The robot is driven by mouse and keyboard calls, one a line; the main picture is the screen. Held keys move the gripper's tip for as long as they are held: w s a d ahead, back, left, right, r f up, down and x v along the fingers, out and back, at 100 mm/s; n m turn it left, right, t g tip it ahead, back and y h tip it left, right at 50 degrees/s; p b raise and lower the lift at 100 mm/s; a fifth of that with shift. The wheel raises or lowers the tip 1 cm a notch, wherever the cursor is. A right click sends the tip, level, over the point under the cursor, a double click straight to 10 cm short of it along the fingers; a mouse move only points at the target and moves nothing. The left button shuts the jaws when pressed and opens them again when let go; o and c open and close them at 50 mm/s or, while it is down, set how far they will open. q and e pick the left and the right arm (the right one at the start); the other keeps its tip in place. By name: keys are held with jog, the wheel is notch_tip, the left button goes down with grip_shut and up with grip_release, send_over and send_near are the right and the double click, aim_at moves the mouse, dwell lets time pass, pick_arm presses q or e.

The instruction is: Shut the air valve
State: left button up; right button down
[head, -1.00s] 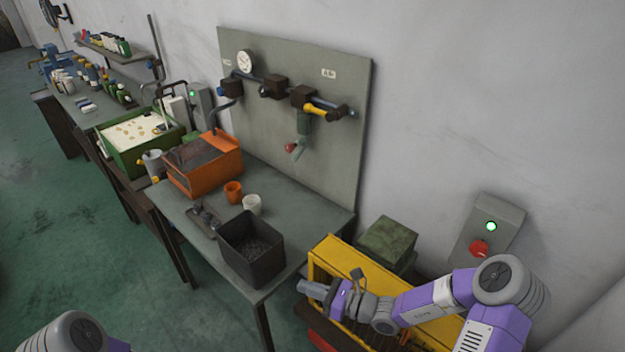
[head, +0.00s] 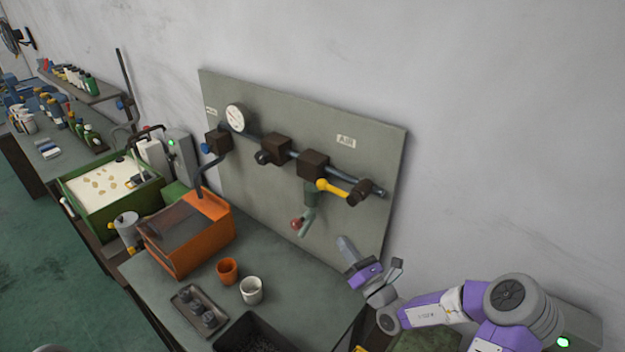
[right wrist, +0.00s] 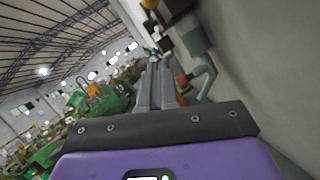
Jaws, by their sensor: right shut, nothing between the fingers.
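A grey panel (head: 270,165) with an "AIR" label (head: 346,141) stands against the wall behind the bench. A dark pipe with several blocks crosses it. The air valve's yellow lever (head: 335,187) lies roughly along the pipe, right of the rightmost block. My right gripper (head: 346,246) is shut and empty, below the lever and apart from it, fingers pointing up and left. My left gripper is not in view.
A grey-green fitting with a red-tipped handle (head: 297,224) hangs below the pipe, left of my right gripper. A gauge (head: 237,117) is at the left. Orange box (head: 205,240), orange cup (head: 227,270), white cup (head: 251,290) and dark bin (head: 250,335) stand on the bench.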

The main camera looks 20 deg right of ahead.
aim_at(337, 191)
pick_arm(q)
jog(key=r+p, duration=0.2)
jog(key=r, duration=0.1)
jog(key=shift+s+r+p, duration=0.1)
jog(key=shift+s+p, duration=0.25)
pick_arm(e)
jog(key=w+r, duration=0.7)
jog(key=w, duration=0.3)
jog(key=shift+a+r, duration=0.3)
jog(key=shift+a, duration=0.05)
jog(key=shift+w+a+t, duration=0.1)
jog(key=shift+t, duration=0.3)
